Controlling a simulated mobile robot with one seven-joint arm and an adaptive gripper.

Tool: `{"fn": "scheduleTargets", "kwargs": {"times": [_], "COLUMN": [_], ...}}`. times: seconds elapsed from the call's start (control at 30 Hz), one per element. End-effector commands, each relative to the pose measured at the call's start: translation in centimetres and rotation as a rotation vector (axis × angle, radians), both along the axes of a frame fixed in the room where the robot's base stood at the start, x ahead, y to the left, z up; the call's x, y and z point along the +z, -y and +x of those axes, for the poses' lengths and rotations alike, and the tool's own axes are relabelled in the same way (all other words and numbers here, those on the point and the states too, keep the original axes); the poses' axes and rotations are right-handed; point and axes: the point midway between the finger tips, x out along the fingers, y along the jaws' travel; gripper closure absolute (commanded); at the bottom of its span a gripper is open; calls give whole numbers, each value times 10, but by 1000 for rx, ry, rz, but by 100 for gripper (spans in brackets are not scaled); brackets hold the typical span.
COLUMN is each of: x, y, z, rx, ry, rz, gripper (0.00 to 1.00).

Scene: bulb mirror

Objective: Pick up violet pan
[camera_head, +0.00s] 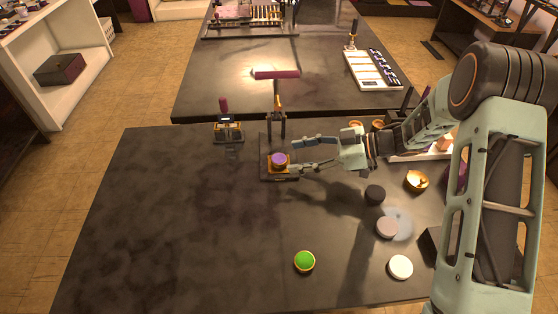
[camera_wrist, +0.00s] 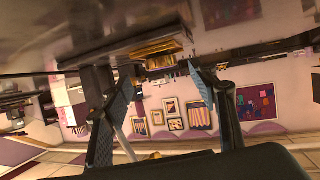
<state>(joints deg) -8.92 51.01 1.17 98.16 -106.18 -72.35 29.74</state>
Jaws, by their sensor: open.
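The violet pan (camera_head: 278,159) is a small round gold-rimmed dish with a violet top. It sits on the dark base (camera_head: 268,177) of an upright press with a long maroon handle (camera_head: 276,74). My gripper (camera_head: 293,157) is open, reaching in from the right with its fingers just beside the pan. Whether either finger touches the pan cannot be told. In the wrist view, my gripper's two fingers (camera_wrist: 163,82) stand wide apart with nothing held between them. A gold-coloured piece (camera_wrist: 160,48) shows beyond the fingertips there; I cannot tell whether it is the pan.
A smaller tool with a maroon handle (camera_head: 227,125) stands left of the press. The table's left side is clear.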

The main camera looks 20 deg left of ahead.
Motion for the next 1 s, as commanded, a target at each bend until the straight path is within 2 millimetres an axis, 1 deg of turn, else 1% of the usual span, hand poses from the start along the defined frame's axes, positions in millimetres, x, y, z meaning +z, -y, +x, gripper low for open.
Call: {"fn": "scheduleTargets", "kwargs": {"times": [0.13,0.27,0.33,0.53,0.9,1.0], "x": [-8,-15,-16,-16,-16,-16], "y": [-20,-36,-39,-39,-39,-39], "z": [-9,-13,-14,-13,-13,-13], "rx": [3,2,1,0,0,0], "ry": [-3,-2,0,0,0,0], "rz": [0,0,0,0,0,0], "gripper": [46,46,46,47,87,87]}}
